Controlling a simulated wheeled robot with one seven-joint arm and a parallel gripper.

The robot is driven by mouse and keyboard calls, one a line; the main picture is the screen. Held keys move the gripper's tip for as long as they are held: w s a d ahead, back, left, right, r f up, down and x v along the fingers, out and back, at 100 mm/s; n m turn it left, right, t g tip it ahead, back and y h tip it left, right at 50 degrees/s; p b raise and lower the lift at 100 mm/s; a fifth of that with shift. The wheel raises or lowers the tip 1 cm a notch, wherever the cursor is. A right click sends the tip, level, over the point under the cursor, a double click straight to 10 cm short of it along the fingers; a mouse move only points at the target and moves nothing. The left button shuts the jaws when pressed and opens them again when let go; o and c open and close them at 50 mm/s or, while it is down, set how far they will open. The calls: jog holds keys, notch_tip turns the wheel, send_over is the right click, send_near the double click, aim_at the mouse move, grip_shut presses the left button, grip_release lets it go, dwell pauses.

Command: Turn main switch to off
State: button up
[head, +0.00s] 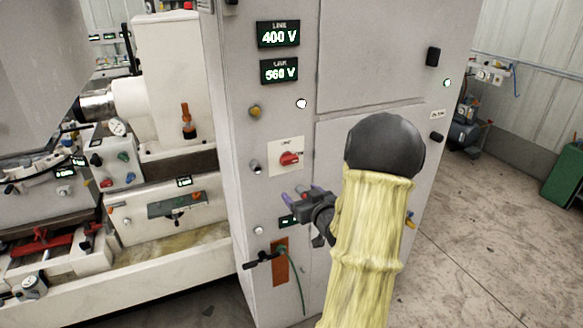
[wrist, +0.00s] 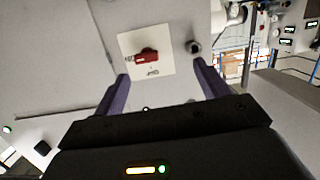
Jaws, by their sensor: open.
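The main switch is a red rotary knob (head: 290,158) on a pale square plate (head: 275,168) on the grey cabinet front. In the wrist view the red knob (wrist: 146,56) lies roughly sideways on its plate (wrist: 163,41), with small lettering that is hard to read. My gripper (head: 291,198) is open, just below the switch plate in the head view. In the wrist view its two purple fingers (wrist: 163,84) are spread to either side of the plate's lower part, with nothing between them. The fingers look apart from the knob.
Two voltage displays (head: 279,51) sit higher on the cabinet (head: 360,55). A round knob (head: 256,167) is left of the switch plate. Below hang an orange tag (head: 280,263) and a black lever (head: 262,260). A white machine (head: 165,75) stands left; open floor (head: 490,240) lies right.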

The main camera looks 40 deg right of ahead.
jog(key=s+d+t, duration=0.1)
jog(key=s+d+r+t, duration=0.1)
jog(key=d, duration=0.1)
jog(key=shift+s+d, duration=0.15)
jog(key=shift+d, duration=0.1)
jog(key=p, duration=0.6)
send_near(291, 162)
jog(key=shift+h, duration=0.4)
jog(key=x, duration=0.9)
jog(key=shift+w+r, duration=0.1)
jog(key=shift+w, duration=0.25)
jog(key=shift+w+a, duration=0.1)
jog(key=shift+c, duration=0.4)
jog(key=c, duration=0.9)
